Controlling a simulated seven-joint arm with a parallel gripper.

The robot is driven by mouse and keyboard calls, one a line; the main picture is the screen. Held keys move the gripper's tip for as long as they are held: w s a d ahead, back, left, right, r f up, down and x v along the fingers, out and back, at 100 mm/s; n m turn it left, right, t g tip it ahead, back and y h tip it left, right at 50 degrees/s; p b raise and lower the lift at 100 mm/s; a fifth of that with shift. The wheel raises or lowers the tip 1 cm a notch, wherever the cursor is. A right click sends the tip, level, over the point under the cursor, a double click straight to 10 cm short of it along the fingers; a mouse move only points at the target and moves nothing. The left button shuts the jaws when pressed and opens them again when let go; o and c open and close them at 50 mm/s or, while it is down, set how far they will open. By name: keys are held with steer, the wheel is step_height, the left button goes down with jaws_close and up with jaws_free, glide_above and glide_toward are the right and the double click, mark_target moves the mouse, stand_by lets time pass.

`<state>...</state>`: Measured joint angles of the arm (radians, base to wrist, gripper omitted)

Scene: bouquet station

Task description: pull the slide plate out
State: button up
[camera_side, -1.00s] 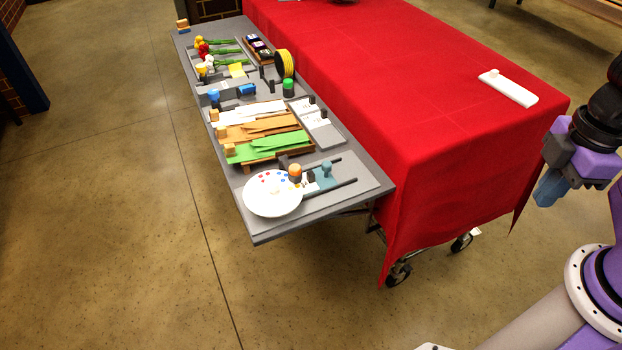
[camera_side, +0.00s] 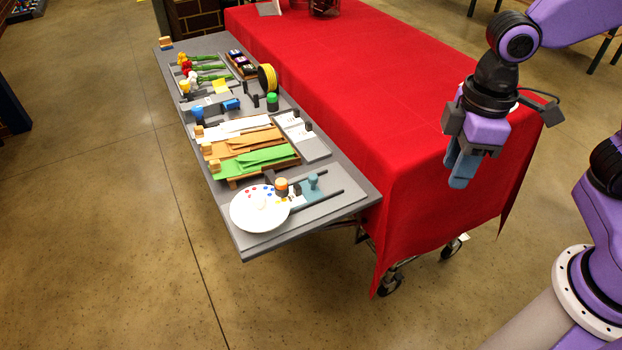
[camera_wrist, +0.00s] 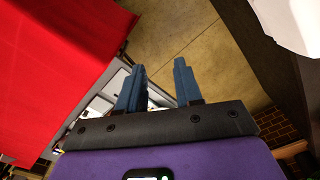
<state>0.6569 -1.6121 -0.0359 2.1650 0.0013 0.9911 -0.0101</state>
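The slide plate (camera_side: 303,190) looks like a small teal plate with a teal knob (camera_side: 313,180), lying between two dark rails at the near end of the grey board. A white round dish (camera_side: 261,208) with coloured dots sits to its left, and an orange-topped piece (camera_side: 281,187) stands between them. My gripper (camera_side: 460,168) hangs in the air in front of the red table's near side, well to the right of the plate. In the wrist view its blue fingers (camera_wrist: 158,88) are apart with nothing between them. The plate cannot be made out there.
The red-covered table (camera_side: 345,95) stands right behind the grey board (camera_side: 300,231). Green strips (camera_side: 262,160), orange strips, a yellow roll (camera_side: 267,78) and flowers lie farther along the board. Open floor (camera_side: 130,250) lies in front.

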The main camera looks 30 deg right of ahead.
steer(key=w+a+m, duration=0.2)
steer(key=w+a, duration=0.5)
steer(key=w, duration=0.5)
steer(key=m, duration=0.2)
glide_toward(313, 176)
step_height(313, 176, down, 11)
steer(key=shift+a+r, duration=0.1)
steer(key=shift+r, duration=0.1)
